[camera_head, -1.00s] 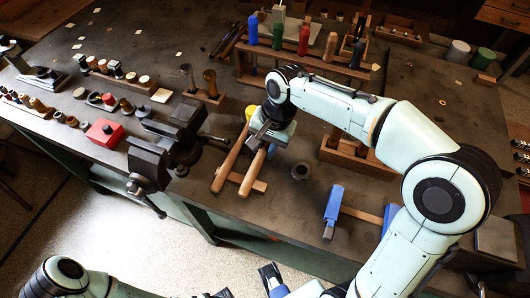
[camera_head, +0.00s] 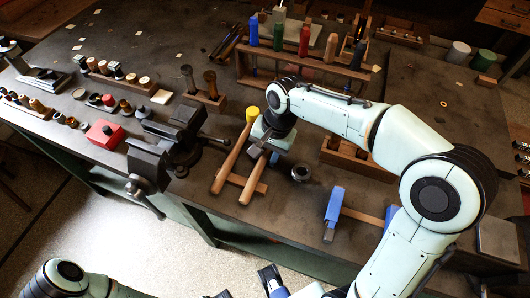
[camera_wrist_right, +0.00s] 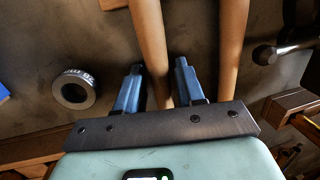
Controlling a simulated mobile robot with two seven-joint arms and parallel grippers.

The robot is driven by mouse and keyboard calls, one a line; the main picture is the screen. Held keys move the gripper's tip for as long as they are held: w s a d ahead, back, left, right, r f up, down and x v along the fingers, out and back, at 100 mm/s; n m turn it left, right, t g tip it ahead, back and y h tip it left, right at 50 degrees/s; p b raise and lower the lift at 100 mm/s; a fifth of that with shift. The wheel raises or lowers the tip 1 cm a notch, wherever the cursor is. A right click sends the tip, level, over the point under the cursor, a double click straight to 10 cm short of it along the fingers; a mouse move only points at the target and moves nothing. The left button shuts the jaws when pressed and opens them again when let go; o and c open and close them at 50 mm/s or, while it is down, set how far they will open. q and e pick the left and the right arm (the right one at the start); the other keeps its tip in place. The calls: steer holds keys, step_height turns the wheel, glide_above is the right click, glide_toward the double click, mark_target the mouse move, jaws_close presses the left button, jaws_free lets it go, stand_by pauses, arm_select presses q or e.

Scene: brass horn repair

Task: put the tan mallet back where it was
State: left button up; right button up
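In the head view two mallets lie side by side, handles sloping toward the front edge on a low wooden rest (camera_head: 260,187). The left one has a yellow head (camera_head: 253,114). The right one, seemingly the tan mallet (camera_head: 241,196), has its head hidden by my right gripper (camera_head: 259,150). In the right wrist view the blue fingers of my right gripper (camera_wrist_right: 158,70) stand on either side of its handle (camera_wrist_right: 150,40). I cannot tell whether they press on it. The other handle (camera_wrist_right: 232,45) lies apart, to the right. My left gripper (camera_head: 248,288) is partly seen at the bottom edge.
A grey ring (camera_head: 301,172) lies right of the mallets, also in the wrist view (camera_wrist_right: 75,88). A black vise (camera_head: 170,145) stands left.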

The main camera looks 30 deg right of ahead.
steer(key=p+v, duration=0.2)
steer(key=v, duration=0.9)
steer(key=shift+r, duration=0.35)
